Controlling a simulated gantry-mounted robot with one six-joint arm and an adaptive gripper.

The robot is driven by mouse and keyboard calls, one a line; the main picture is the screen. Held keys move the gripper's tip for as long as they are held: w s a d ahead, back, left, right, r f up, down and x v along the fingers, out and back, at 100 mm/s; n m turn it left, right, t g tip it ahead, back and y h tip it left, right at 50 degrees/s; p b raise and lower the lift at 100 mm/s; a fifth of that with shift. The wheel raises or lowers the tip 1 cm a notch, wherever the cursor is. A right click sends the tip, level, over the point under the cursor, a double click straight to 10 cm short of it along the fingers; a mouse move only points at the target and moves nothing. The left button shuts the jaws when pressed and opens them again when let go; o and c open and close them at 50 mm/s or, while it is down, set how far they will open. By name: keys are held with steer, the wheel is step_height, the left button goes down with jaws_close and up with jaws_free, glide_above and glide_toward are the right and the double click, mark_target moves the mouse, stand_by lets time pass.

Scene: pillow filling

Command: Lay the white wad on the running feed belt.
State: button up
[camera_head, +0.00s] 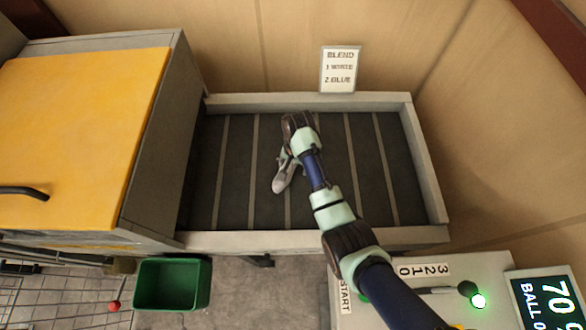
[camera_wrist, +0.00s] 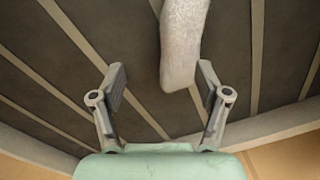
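The white wad (camera_wrist: 183,45) is a pale, fuzzy, elongated piece in the wrist view, running up out of the top edge. Its near end shows between the fingertips of my gripper (camera_wrist: 162,78), closer to the right finger. The fingers are spread, with a gap on the left side of the wad. In the head view the wad (camera_head: 283,182) shows as a greyish-white shape below my wrist, over the dark slatted feed belt (camera_head: 235,165). The belt also fills the wrist view (camera_wrist: 55,75). I cannot tell whether the wad touches the belt fully.
A pale frame (camera_head: 425,165) borders the belt. A grey cabinet with an orange top (camera_head: 80,120) stands left. A green bin (camera_head: 172,285) is on the floor in front. A console (camera_head: 430,300) with a lever and a display (camera_head: 545,300) is at lower right. A blend sign (camera_head: 340,69) stands behind.

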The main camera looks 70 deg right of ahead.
step_height(320, 180, up, 8)
steer(key=p, duration=0.1)
steer(key=shift+s+f, duration=0.2)
stand_by(4.2)
